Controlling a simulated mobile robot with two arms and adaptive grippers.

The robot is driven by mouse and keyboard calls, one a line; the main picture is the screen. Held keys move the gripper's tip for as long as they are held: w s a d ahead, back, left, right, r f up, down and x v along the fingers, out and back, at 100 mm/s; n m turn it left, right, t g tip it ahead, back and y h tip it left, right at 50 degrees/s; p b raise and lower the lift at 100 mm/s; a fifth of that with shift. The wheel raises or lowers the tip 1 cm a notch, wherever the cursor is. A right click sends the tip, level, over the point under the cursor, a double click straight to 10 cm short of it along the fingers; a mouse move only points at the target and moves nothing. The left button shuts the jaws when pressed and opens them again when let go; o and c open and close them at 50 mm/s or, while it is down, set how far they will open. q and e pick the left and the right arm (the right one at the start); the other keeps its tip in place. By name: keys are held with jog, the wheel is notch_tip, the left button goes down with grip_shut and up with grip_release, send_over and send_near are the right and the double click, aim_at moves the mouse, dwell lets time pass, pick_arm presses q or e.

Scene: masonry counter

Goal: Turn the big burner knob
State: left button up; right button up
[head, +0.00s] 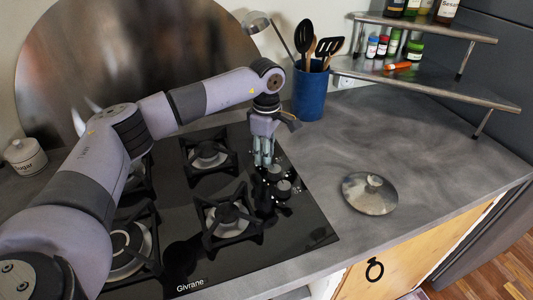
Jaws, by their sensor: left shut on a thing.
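The black gas hob (185,262) has a row of small round knobs along its right side. Two knobs show clearly, one (275,173) just in front of my fingers and one (284,188) nearer the front. My left gripper (263,161) points straight down over the far end of this knob row. Its fingers are closed on a knob there, which they mostly hide. I cannot tell from the markings which knob belongs to the big burner. My right gripper is not in view.
A blue utensil pot (309,94) stands behind and right of the gripper. A tiered metal shelf (430,82) with jars is at the back right. A sugar jar (25,157) stands far left.

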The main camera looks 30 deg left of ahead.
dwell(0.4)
pick_arm(q)
jog(key=o, duration=1.2)
jog(key=shift+r, duration=0.15)
notch_tip(320, 180, up, 12)
jog(key=shift+f, duration=0.1)
